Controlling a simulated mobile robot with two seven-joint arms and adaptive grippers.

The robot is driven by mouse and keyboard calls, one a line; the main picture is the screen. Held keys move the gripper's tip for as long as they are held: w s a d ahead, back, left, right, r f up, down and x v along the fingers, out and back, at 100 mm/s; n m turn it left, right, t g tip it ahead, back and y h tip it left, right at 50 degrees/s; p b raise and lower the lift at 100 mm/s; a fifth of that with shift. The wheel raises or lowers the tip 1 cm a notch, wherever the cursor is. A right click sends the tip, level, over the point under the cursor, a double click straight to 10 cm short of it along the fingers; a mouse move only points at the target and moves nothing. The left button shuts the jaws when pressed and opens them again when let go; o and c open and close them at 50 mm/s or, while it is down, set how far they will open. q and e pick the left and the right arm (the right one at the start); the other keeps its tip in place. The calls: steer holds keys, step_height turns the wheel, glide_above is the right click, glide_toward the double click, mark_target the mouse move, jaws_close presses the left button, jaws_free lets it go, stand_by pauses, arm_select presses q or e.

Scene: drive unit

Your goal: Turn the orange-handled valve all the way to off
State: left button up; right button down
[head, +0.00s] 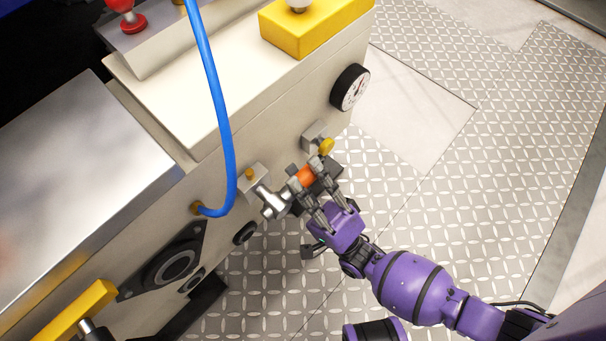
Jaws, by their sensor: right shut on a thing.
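The orange-handled valve (306,177) sits low on the side face of the cream drive unit. Its orange handle shows between the fingers of my right gripper (312,188), which is shut on it. A silver rounded metal part (272,202) shows just left of the handle. The fingers cover part of the handle and valve body, so the handle's exact angle is hard to read. My left gripper is not in view.
A blue hose (217,95) loops down to a brass fitting left of the valve. A round gauge (350,88) and a yellow-capped fitting (326,146) are on the same face. A yellow block (312,28) stands on top. The patterned floor at right is clear.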

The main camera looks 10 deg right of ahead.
stand_by(0.3)
steer(key=c, duration=1.4)
jaws_free()
steer(key=shift+c, duration=0.2)
steer(key=shift+s+f, duration=0.1)
steer(key=shift+f, duration=0.05)
steer(key=v, duration=1.1)
steer(key=shift+s+d+f, duration=0.2)
steer(key=shift+f, duration=0.05)
